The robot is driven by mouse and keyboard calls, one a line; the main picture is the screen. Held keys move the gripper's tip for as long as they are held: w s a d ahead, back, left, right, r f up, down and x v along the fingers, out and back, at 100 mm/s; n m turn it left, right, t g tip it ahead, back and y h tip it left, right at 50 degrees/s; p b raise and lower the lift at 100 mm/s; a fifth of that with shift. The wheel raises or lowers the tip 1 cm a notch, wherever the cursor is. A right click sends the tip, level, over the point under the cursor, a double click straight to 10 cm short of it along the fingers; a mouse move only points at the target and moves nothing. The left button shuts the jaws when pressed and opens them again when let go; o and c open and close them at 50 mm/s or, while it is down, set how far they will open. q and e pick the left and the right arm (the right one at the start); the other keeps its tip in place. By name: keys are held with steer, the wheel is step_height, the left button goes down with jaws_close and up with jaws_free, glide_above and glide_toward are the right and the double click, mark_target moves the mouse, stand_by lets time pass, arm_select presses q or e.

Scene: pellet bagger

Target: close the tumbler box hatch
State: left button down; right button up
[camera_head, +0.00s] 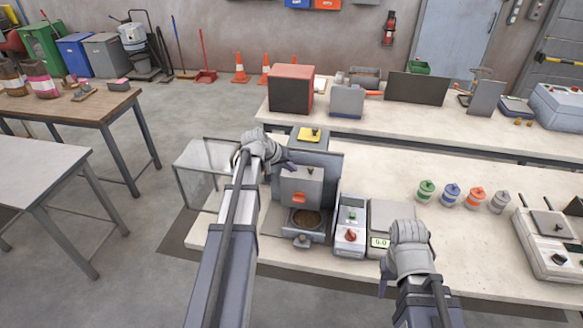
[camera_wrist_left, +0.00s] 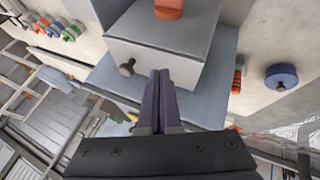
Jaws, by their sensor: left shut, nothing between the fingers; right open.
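A grey box (camera_head: 302,186) with an orange handle (camera_head: 299,197) sits on the front of the bench machine. It also shows in the left wrist view (camera_wrist_left: 160,50), with a dark knob (camera_wrist_left: 127,68) on its near side. I cannot tell which panel is the hatch or whether it is fully closed. A round opening with brown pellets (camera_head: 305,219) lies below the box. My left gripper (camera_head: 291,167) is shut and empty, its tips beside the box; whether they touch is unclear. My right gripper (camera_head: 383,284) is open and empty at the bench's front edge.
A clear-walled framed case (camera_head: 198,172) stands left of the machine. A control unit with a red knob (camera_head: 350,232) and a scale (camera_head: 380,242) stand to its right. Several coloured-lidded jars (camera_head: 450,194) are further right. A blue knob (camera_wrist_left: 282,76) shows in the left wrist view.

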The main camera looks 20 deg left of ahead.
arm_select(q)
steer(key=shift+s+a+r+p, duration=0.25)
steer(key=shift+s+r+p, duration=0.15)
steer(key=shift+r+p, duration=0.15)
steer(key=p+v, duration=0.6)
steer(key=v, duration=0.2)
steer(key=shift+s+r+p, duration=0.2)
steer(key=shift+r+p, duration=0.05)
steer(key=shift+p, duration=0.15)
steer(key=s+d+f+m+g+b, duration=0.1)
steer(key=s+d+f+g+b, duration=0.2)
steer(key=d, duration=0.4)
steer(key=s+d+f+m+b, duration=0.2)
steer(key=s+d+f+b, duration=0.15)
steer(key=d+f, duration=0.3)
steer(key=s+d+f+m+g+b, duration=0.1)
steer(key=s+d+f+g+b, duration=0.2)
steer(key=d, duration=0.4)
steer(key=s+d+f+m+g+y+b, duration=0.1)
steer(key=s+d+f+m+y+b, duration=0.3)
steer(key=s+d+f+b, duration=0.4)
steer(key=s+d+f, duration=0.1)
steer(key=s+d, duration=0.1)
steer(key=s, duration=0.2)
steer(key=shift+d, duration=0.3)
